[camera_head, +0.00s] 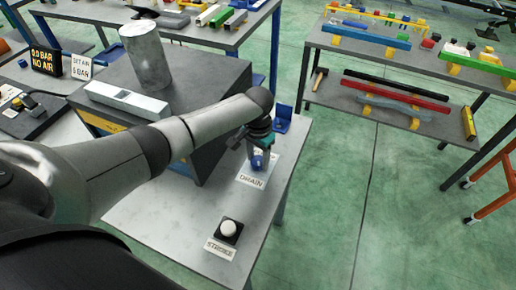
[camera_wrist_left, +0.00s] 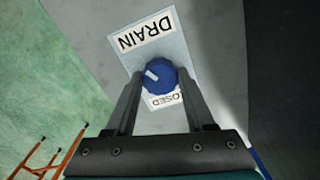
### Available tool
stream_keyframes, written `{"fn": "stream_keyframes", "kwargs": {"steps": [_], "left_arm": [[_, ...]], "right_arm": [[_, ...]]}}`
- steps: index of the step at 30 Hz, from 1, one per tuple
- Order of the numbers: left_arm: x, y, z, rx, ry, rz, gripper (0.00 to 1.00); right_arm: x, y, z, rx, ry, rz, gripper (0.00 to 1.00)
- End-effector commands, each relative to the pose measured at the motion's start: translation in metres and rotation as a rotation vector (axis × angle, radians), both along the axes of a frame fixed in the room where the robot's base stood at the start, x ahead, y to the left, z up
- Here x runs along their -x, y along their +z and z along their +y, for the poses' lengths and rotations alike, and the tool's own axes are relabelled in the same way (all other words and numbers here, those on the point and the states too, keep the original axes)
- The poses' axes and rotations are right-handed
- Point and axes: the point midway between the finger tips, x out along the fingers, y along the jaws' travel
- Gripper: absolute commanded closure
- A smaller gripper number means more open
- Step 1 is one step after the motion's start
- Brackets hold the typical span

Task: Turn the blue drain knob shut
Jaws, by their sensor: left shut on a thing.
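The blue drain knob (camera_head: 259,162) sits on the near right part of the grey bench top, beside its DRAIN label (camera_head: 251,181). My left gripper (camera_head: 261,151) reaches down onto it from above. In the left wrist view the knob (camera_wrist_left: 160,82) is between the two fingers (camera_wrist_left: 158,90), which are closed on its sides. Its white pointer mark (camera_wrist_left: 152,74) points left and slightly up in that view. The DRAIN label (camera_wrist_left: 146,32) appears upside down above the knob. A partly hidden label reading "OSED" (camera_wrist_left: 164,101) lies just below it. My right gripper does not show.
A white STROKE button (camera_head: 228,228) stands nearer on the bench. A dark box with a metal cylinder (camera_head: 146,56) is left of the knob, close to my arm. A blue bracket (camera_head: 282,118) sits behind it. Green floor is free to the right, before a rack (camera_head: 400,60).

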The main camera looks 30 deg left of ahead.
Motion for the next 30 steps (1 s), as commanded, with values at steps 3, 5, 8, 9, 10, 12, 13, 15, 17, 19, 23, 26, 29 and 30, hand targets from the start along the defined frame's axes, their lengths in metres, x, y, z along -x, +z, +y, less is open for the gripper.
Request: {"fn": "stream_keyframes", "kwargs": {"steps": [3, 5, 8, 9, 10, 12, 13, 15, 17, 19, 23, 26, 29, 30], "left_arm": [[0.001, 0.005, -0.002, 0.003, 0.111, 0.003, 1.0], [0.0, 0.005, -0.002, 0.003, 0.169, 0.002, 1.0], [0.001, 0.004, -0.001, 0.002, 0.264, 0.003, 1.0], [0.0, 0.004, -0.002, 0.004, 0.302, 0.002, 1.0], [0.001, 0.004, -0.002, 0.003, 0.332, 0.003, 1.0], [0.0, 0.004, -0.002, 0.003, 0.397, 0.002, 1.0], [0.0, 0.003, -0.002, 0.003, 0.426, 0.002, 1.0], [0.0, 0.003, -0.002, 0.002, 0.492, 0.002, 1.0], [0.0, 0.003, -0.002, 0.003, 0.549, 0.002, 1.0], [0.0, 0.003, -0.002, 0.003, 0.616, 0.001, 1.0], [0.0, 0.002, -0.002, 0.003, 0.74, 0.001, 1.0], [-0.001, 0.002, -0.002, 0.002, 0.834, 0.001, 1.0], [-0.001, 0.002, -0.001, 0.002, 0.929, 0.0, 1.0], [-0.001, 0.002, -0.001, 0.003, 0.967, 0.0, 1.0]], "right_arm": [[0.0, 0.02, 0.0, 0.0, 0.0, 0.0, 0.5], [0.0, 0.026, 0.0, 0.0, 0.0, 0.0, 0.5], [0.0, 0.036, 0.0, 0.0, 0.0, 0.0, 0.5], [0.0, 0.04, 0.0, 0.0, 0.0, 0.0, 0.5], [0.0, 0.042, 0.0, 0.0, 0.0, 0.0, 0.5], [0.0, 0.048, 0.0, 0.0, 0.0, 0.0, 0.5], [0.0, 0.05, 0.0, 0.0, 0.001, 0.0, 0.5], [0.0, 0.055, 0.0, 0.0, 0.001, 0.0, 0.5], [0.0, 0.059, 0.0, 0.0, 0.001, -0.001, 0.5], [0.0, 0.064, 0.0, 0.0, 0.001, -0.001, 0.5], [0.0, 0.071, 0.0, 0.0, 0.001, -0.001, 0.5], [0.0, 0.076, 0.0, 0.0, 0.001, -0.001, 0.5], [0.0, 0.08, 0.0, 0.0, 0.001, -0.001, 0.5], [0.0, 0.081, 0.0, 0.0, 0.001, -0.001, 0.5]]}}
